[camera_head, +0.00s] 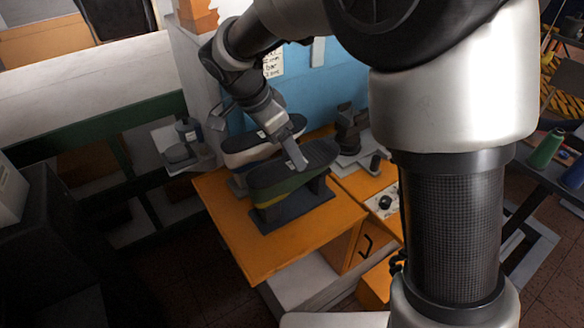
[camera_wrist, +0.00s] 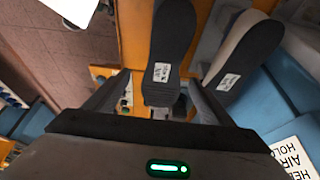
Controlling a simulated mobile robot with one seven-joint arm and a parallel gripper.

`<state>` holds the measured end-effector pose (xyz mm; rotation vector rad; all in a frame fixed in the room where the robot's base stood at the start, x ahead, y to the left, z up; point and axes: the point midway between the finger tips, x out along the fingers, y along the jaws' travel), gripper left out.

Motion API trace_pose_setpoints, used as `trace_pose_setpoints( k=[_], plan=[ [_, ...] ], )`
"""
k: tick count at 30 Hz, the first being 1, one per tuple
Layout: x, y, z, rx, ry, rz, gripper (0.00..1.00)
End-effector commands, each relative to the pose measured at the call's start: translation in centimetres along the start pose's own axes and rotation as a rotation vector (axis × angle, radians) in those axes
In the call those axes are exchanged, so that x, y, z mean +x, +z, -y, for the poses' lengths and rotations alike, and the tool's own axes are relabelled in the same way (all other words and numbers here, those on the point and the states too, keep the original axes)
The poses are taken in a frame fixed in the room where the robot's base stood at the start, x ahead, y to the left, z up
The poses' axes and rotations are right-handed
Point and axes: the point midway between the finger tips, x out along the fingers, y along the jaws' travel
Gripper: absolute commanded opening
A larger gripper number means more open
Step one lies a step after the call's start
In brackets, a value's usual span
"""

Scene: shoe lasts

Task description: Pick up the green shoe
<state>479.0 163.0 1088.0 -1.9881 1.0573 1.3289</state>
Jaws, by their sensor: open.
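The green shoe (camera_head: 282,184) rests sole-up on a dark stand on the orange cabinet in the head view. Its side is dark green with a yellow band below, and its sole is dark. My gripper (camera_head: 299,162) is over this shoe, pointing down. In the wrist view the dark sole (camera_wrist: 172,38) with a white label reaches between my two open fingers, one at each side. I cannot tell whether the fingers touch it. A second shoe (camera_head: 245,152), white-sided with a dark sole, stands just behind; it also shows at the right in the wrist view (camera_wrist: 240,58).
The orange cabinet top (camera_head: 240,235) is clear in front of the shoes. A dark machine (camera_head: 351,130) stands to their right, beside a control box (camera_head: 384,203). A blue panel (camera_head: 330,85) rises behind. Green spools (camera_head: 546,149) sit on a far-right table.

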Motion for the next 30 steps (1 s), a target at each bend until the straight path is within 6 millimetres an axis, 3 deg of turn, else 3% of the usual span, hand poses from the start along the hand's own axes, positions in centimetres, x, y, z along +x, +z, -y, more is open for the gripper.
trace_pose_setpoints(
  k=[3, 10, 18, 28, 30],
  plan=[
    [1.9, 0.0, 0.0, 0.0, 0.002, 0.0, 0.76],
    [3.4, 0.0, 0.1, -0.001, 0.002, 0.0, 0.76],
    [7.2, 0.2, 0.7, 0.001, 0.002, 0.0, 0.76],
    [8.0, 0.3, 0.7, 0.0, -0.001, 0.0, 0.76],
    [8.0, 0.3, 0.7, 0.0, -0.001, 0.0, 0.66]
  ],
)
